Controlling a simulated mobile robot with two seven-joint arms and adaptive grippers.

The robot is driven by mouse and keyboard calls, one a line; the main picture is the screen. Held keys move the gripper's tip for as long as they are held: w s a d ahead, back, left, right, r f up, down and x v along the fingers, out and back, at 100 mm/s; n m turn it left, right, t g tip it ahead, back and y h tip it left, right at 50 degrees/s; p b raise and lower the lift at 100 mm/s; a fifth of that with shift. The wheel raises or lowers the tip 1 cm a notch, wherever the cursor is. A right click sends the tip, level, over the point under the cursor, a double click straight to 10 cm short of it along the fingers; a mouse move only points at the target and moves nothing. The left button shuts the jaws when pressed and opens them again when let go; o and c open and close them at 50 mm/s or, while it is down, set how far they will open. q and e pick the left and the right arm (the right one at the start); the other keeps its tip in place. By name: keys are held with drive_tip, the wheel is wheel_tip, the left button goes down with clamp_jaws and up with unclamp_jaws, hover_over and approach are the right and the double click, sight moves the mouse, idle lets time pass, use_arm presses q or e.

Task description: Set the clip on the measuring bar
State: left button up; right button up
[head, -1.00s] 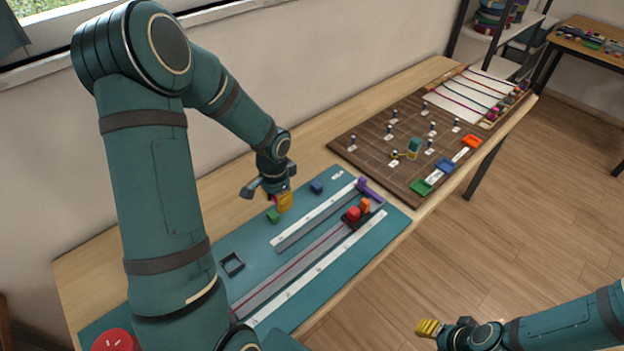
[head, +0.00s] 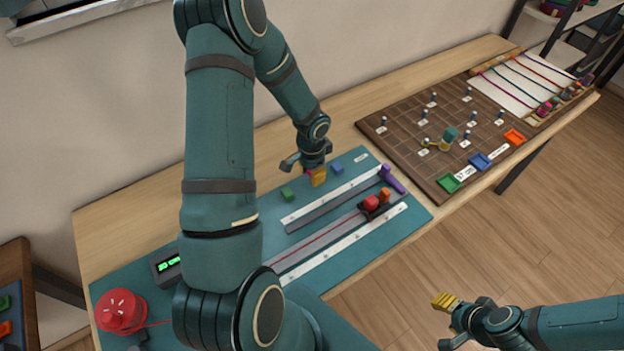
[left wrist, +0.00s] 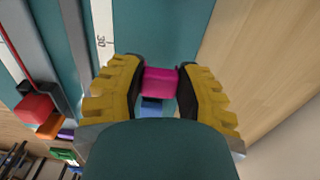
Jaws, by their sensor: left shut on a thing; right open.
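My left gripper (head: 316,178) has yellow fingers and is shut on a magenta clip (left wrist: 160,82), seen between the fingertips in the left wrist view. In the head view it is over the teal mat, between a green block (head: 287,194) and a blue block (head: 337,168). The measuring bar with its white scale (head: 330,195) and grey strip lies in front of the gripper, apart from the clip. A second scale lies nearer, beside a rail with a red cord (head: 315,243) and a red block (head: 371,202). My right gripper (head: 446,301) is open and empty over the floor.
An orange block (head: 385,195) and a purple piece (head: 391,179) are at the rails' right end. A brown pegboard (head: 410,140) stands further right. A red spool (head: 121,312) and a display box (head: 166,266) are at the left. My left arm hides part of the mat.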

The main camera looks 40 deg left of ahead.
use_arm(q)
wheel_tip(320, 180, down, 3)
drive_tip(key=shift+w+f, duration=0.1)
drive_tip(key=shift+f+b, duration=0.1)
drive_tip(key=shift+b, duration=0.3)
drive_tip(key=o, duration=0.7)
